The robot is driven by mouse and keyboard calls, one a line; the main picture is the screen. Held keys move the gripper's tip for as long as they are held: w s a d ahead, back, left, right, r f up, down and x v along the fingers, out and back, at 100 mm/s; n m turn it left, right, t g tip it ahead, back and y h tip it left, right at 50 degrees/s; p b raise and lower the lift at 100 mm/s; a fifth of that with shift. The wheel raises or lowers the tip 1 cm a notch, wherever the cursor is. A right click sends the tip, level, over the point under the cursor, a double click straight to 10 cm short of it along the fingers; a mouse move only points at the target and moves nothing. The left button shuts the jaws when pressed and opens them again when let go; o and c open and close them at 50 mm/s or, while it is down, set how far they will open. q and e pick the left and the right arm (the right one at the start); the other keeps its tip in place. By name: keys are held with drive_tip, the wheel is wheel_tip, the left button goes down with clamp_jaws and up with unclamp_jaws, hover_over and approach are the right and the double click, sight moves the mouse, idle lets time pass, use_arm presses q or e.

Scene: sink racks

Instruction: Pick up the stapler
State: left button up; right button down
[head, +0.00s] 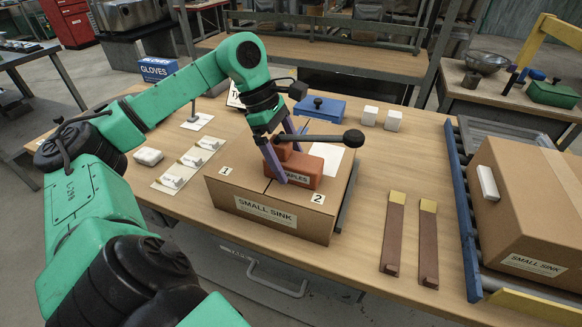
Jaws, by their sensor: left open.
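The stapler (303,168) has an orange-red body with a partly covered label reading "APLES". A black lever with a round knob (352,138) extends to the right above it and seems to be part of it. It sits on top of a cardboard box (265,211) marked "SMALL SINK". My left gripper (289,160) is open, with its purple fingers down around the orange-red body, one at its front left and one behind. Whether the fingers touch it cannot be told. My right gripper is not in view.
A white sheet (325,158) lies behind the stapler. A blue case (320,108) and two white blocks (370,116) stand at the back. Two brown strips (393,235) lie right of the box. A second carton (530,200) sits on the roller conveyor. Labelled cards (188,164) lie left.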

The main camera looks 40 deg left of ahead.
use_arm(q)
drive_tip(key=shift+x, duration=0.9)
drive_tip(key=shift+r, duration=0.1)
clamp_jaws()
drive_tip(key=shift+w, duration=0.1)
drive_tip(key=shift+r, duration=0.15)
